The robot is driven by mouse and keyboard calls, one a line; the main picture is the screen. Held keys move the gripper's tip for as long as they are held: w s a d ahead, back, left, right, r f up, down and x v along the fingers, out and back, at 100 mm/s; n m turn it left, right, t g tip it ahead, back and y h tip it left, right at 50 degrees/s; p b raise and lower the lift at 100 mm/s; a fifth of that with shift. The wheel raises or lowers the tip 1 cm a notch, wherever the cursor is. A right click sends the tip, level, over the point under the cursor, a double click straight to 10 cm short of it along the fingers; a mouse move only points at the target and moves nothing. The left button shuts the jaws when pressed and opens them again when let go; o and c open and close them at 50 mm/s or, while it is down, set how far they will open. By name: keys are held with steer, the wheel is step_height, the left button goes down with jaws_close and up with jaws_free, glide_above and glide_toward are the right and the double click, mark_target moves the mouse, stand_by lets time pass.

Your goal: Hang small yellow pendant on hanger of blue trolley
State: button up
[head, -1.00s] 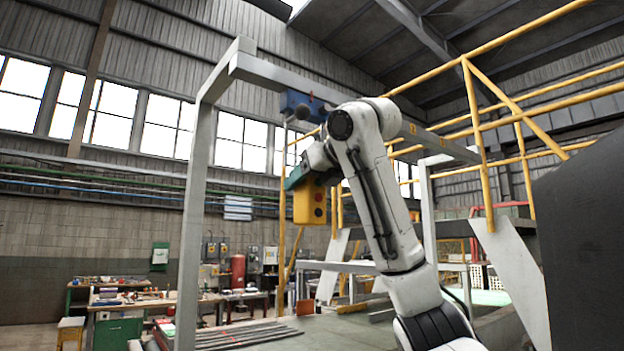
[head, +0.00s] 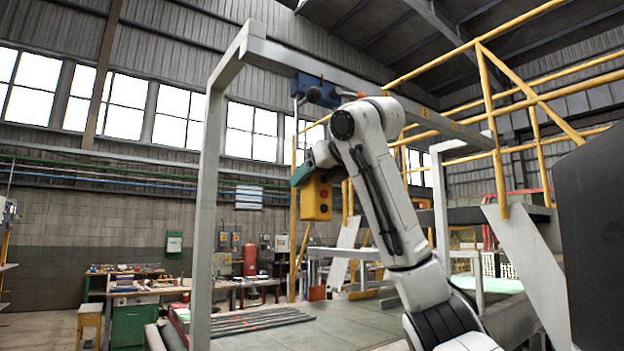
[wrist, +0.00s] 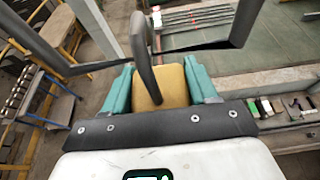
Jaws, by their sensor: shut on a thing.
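The small yellow pendant (head: 316,199) is a box with a red and a dark button on its face. My gripper (head: 303,176), with teal fingers, is shut on it and holds it up in the air. In the wrist view the pendant (wrist: 172,88) sits between the teal fingers, with a grey loop (wrist: 143,50) rising in front of it. The blue trolley (head: 316,90) sits on the overhead beam, above the pendant in the head view. A thin grey rod (head: 295,118) hangs at its left side. The pendant is apart from the trolley; my arm hides part of the space between.
The grey gantry has a beam (head: 385,103) and a left post (head: 207,210). Yellow railings (head: 500,140) and a platform stand at the right, near a large dark panel (head: 590,230). Workbenches (head: 135,300) stand far left.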

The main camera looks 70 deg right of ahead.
steer(key=o, duration=1.4)
steer(key=b+v, duration=0.2)
steer(key=v, duration=0.9)
steer(key=shift+w+f, duration=0.1)
